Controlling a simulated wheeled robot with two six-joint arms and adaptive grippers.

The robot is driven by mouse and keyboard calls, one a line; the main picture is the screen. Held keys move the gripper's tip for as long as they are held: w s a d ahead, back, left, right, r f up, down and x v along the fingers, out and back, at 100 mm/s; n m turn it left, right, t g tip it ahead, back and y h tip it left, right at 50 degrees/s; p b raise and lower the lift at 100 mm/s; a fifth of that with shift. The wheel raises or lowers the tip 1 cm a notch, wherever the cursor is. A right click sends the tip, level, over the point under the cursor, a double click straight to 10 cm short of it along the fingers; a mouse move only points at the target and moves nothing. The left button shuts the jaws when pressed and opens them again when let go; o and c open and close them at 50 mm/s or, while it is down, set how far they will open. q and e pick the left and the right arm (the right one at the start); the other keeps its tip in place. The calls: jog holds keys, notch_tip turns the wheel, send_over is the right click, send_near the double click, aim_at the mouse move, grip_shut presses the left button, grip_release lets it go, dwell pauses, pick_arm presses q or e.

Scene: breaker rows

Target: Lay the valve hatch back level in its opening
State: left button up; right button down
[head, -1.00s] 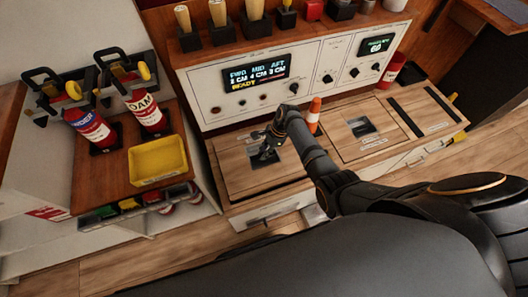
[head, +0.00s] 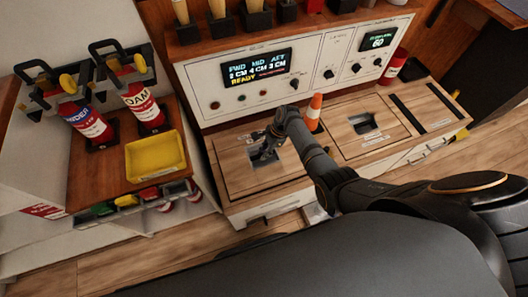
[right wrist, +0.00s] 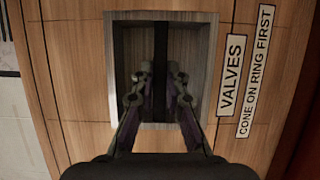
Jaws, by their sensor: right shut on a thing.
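The valve hatch (head: 232,165) is a wooden panel at the left of the bench top, with a square recess and a dark bar (right wrist: 162,75) across it. In the right wrist view it bears the labels "VALVES" and "CONE ON RING FIRST" (right wrist: 255,72). My right gripper (head: 263,155) reaches into the recess. In the right wrist view its fingers (right wrist: 160,85) are shut on the bar, one on each side. The hatch lies over its place; the opening under it is hidden, and I cannot tell whether it is fully level. My left gripper is not in view.
An orange and white cone (head: 314,113) stands just right of the hatch. Another wooden hatch (head: 350,142) lies further right. The white control panel (head: 215,85) rises behind. A yellow tray (head: 156,158) and two red extinguishers (head: 142,105) are on the left shelf.

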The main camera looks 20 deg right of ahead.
jog(key=shift+w+f+b, duration=0.1)
jog(key=shift+f+b, duration=0.4)
jog(key=shift+f, duration=0.2)
jog(key=c, duration=1.3)
grip_release()
jog(key=shift+s+f, duration=0.1)
jog(key=shift+s, duration=0.1)
jog(key=v, duration=1.2)
jog(key=shift+w, duration=0.1)
